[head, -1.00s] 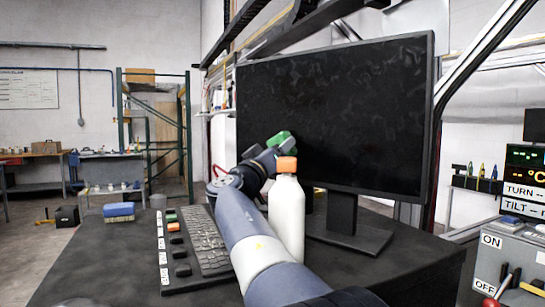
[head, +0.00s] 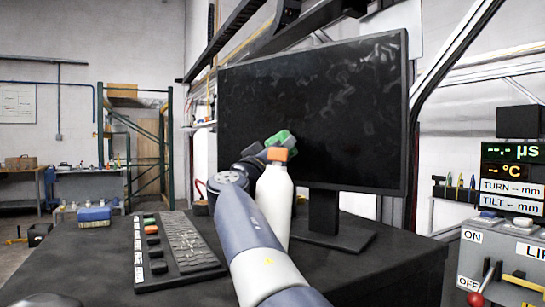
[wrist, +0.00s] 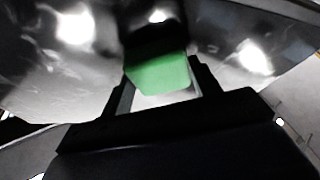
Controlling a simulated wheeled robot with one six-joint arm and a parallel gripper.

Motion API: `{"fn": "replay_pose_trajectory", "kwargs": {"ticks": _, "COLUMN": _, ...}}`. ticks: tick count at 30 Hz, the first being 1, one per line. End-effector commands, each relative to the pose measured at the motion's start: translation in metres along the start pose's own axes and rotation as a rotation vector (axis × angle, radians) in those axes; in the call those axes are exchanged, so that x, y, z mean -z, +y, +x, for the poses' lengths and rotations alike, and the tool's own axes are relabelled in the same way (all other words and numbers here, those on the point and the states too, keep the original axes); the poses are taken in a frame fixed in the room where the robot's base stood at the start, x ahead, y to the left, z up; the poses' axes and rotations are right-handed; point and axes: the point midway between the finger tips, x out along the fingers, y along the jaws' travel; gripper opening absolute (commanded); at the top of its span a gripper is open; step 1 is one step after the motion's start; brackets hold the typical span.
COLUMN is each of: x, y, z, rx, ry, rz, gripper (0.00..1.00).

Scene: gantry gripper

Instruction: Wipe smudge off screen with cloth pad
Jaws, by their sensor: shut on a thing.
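The black screen (head: 330,110) stands on its base at the back of the dark table, with grey smudgy marks over its surface. My gripper (head: 268,150) is in front of the screen's lower left part, partly hidden by a white bottle. In the wrist view my gripper (wrist: 160,100) is shut on a green pad (wrist: 160,73), which also shows in the head view (head: 281,138). The pad is at or very near the screen face; I cannot tell whether it touches. The screen (wrist: 60,60) fills much of the wrist view, with bright reflections.
A white bottle (head: 274,200) with an orange cap stands close beside my arm, before the screen. A control box (head: 505,255) stands at right.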

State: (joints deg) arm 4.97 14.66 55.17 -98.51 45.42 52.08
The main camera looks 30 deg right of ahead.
Motion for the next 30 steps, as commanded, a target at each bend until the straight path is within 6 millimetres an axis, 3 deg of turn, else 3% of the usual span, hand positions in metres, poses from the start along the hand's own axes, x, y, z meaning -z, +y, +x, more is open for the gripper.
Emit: {"fn": "replay_pose_trajectory", "kwargs": {"ticks": 30, "x": 0.025, "y": -0.054, "z": 0.011, "rx": 0.002, "ry": 0.000, "rz": 0.000, "gripper": 0.40}}
